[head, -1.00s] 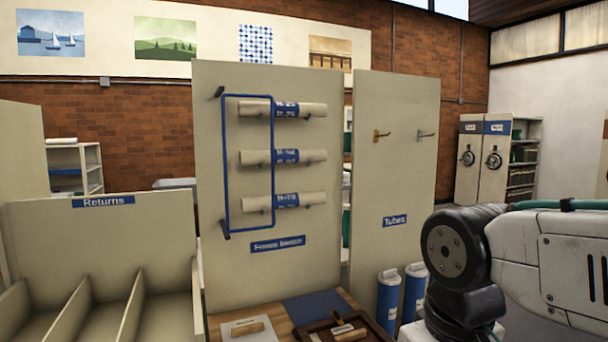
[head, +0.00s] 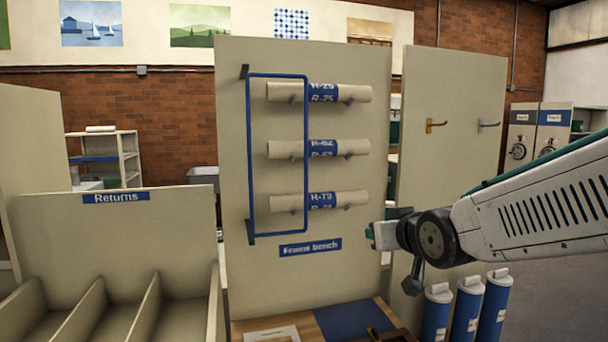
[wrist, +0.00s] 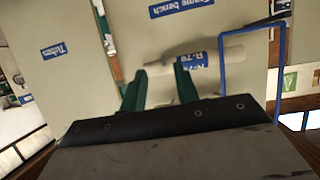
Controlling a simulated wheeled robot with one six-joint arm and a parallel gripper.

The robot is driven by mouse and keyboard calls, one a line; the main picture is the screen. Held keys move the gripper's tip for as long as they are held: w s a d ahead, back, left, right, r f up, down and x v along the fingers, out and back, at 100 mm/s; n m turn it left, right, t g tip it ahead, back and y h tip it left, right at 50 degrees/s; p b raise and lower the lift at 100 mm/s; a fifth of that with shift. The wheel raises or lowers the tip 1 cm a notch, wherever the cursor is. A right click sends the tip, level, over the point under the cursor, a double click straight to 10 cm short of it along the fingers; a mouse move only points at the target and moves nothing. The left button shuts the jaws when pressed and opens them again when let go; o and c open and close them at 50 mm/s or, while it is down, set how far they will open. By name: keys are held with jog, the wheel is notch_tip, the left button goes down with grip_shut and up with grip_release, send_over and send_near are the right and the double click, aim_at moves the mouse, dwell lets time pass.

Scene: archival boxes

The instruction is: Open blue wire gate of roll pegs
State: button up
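The blue wire gate (head: 248,160) is a tall rectangular loop, held by dark brackets at its left corners. It lies across the left part of three white rolls on pegs: R-25 (head: 350,93), R-62 (head: 350,147) and R-79 (head: 350,198). Its right bar crosses the rolls near their blue labels. My gripper (head: 372,236) is right of and below the gate, near the lower right of the board. In the wrist view its two green fingers (wrist: 161,90) stand apart with nothing between them. The gate (wrist: 249,75) shows to their right, the R-79 roll (wrist: 205,66) beyond them.
The rolls hang on a beige board (head: 300,275) labelled Frame bench. A second panel (head: 455,170) with two hooks stands to the right, with blue tubes (head: 466,310) below. The Returns bin (head: 110,240) stands at left, and a wooden bench (head: 375,310) lies below.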

aim_at(307, 179)
jog(key=w+a+r+n+t+y, duration=0.1)
jog(key=w+a+r+t+y, duration=0.1)
jog(key=a, duration=0.2)
jog(key=w+a+r+t+y, duration=0.2)
jog(key=a, duration=0.3)
jog(key=w+a+r+n+t+y, duration=0.1)
jog(key=w+a+r+t+y, duration=0.1)
jog(key=w+a+y, duration=0.1)
jog(key=shift+a+r+n+t, duration=0.2)
jog(key=shift+a+n+t, duration=0.1)
jog(key=shift+a, duration=0.4)
jog(key=x, duration=0.7)
jog(key=shift+w+a+r, duration=0.1)
jog(key=shift+w+r, duration=0.05)
jog(key=shift+w, duration=0.05)
grip_shut()
